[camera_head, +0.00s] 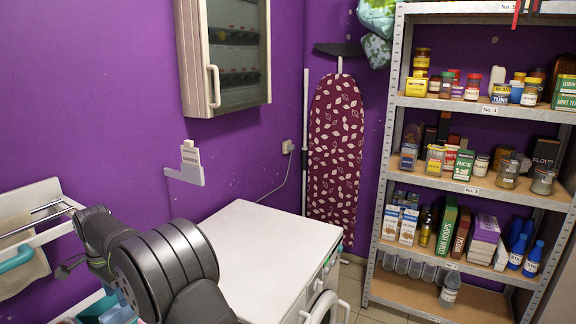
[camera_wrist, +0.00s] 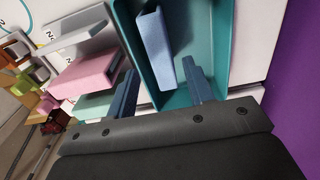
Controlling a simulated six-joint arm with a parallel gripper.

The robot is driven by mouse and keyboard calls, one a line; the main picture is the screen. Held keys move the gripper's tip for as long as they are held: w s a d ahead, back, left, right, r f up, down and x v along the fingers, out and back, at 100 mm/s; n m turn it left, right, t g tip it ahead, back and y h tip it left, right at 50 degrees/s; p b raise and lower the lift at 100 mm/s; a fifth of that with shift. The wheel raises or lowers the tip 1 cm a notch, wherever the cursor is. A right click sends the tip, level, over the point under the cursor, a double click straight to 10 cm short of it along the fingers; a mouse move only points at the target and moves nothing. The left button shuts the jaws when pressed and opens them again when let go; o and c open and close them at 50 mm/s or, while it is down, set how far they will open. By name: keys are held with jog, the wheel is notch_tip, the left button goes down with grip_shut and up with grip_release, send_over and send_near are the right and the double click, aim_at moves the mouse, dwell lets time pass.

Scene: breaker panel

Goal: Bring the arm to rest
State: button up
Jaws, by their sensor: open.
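My gripper (camera_wrist: 159,67) shows in the wrist view with its two blue fingers spread apart and nothing held between them. Its tips point toward a teal tray (camera_wrist: 222,75), which holds a long blue piece (camera_wrist: 155,48). I cannot tell how far the tips are from the tray. In the head view my dark arm is at the lower left, and its gripper end is out of sight. The breaker panel (camera_head: 224,50) hangs on the purple wall at the upper left; its glazed door with a pale handle (camera_head: 214,86) looks shut.
A white-topped appliance (camera_head: 268,255) stands right of my arm. A wall rack (camera_head: 40,225) is close on the left. A full shelf unit (camera_head: 470,185) and an ironing board (camera_head: 335,145) stand at the back. The wrist view shows a pink block (camera_wrist: 85,75) beside the tray.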

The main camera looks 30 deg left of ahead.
aim_at(122, 312)
notch_tip(122, 312, down, 7)
jog(key=shift+f, duration=0.15)
notch_tip(122, 312, up, 11)
jog(key=shift+s+d+f, duration=0.1)
jog(key=shift+d+f, duration=0.05)
jog(key=s+d+r+n, duration=0.2)
jog(key=d+n, duration=0.4)
jog(key=n, duration=0.3)
jog(key=s+d+r+n, duration=0.2)
jog(key=d+n, duration=0.5)
jog(key=n, duration=0.2)
jog(key=shift+s, duration=0.4)
jog(key=shift+d, duration=0.1)
